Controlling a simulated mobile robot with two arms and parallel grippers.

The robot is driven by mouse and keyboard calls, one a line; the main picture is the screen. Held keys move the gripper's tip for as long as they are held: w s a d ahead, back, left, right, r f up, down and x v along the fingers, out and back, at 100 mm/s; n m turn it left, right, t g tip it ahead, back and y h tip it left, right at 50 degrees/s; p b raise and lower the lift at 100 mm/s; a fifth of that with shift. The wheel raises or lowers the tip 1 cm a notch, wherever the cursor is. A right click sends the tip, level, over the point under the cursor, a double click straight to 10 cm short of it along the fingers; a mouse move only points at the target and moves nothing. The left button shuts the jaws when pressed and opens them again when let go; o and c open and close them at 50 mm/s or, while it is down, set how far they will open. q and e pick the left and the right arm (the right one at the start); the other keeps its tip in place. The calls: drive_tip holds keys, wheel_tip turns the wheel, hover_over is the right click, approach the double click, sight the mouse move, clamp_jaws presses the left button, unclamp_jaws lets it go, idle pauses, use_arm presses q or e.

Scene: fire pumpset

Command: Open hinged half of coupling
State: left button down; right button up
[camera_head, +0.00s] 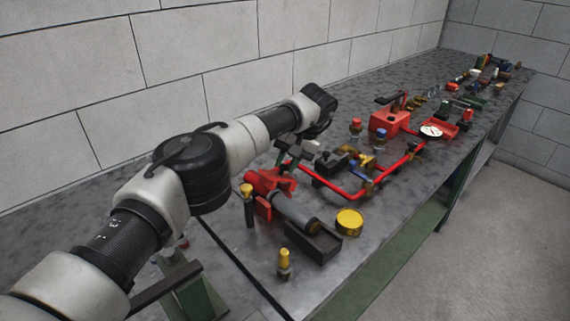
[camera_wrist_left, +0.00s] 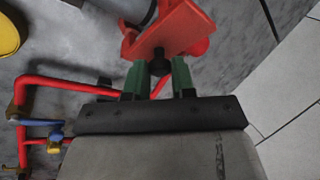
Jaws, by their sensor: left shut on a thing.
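The red coupling (camera_head: 268,183) sits on the bench at the end of a grey pipe (camera_head: 296,212). Its red half also shows at the top of the left wrist view (camera_wrist_left: 168,28), with a dark round knob (camera_wrist_left: 158,67) on its near side. My left gripper (camera_head: 289,160) reaches down to the coupling from behind. In the left wrist view its two green fingers stand on either side of the knob, and it is shut on the knob. The far side of the coupling is hidden in the wrist view. My right gripper is not in view.
A red pipe run (camera_head: 345,192) with valves lies just right of the coupling. A yellow round cap (camera_head: 349,221) and a yellow-topped fitting (camera_head: 285,262) stand in front. A red box (camera_head: 390,122) stands farther back. A block wall (camera_head: 200,50) runs behind the bench.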

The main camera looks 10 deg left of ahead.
sight(292, 178)
use_arm(q)
drive_tip(key=shift+w+d+r+b, duration=0.1)
drive_tip(key=shift+w+d+b, duration=0.1)
drive_tip(key=shift+b, duration=0.1)
idle(0.4)
drive_tip(key=c, duration=1)
unclamp_jaws()
drive_tip(key=shift+g, duration=0.3)
drive_tip(key=shift+o, duration=0.2)
drive_tip(key=shift+r, duration=0.2)
drive_tip(key=v, duration=0.4)
drive_tip(key=shift+s+a+r, duration=0.2)
drive_tip(key=shift+s+a, duration=0.1)
drive_tip(key=shift+s, duration=0.05)
drive_tip(key=s+d+r+p, duration=0.3)
drive_tip(key=d+r, duration=0.3)
drive_tip(key=d, duration=0.4)
drive_tip(key=shift+s+r, duration=0.2)
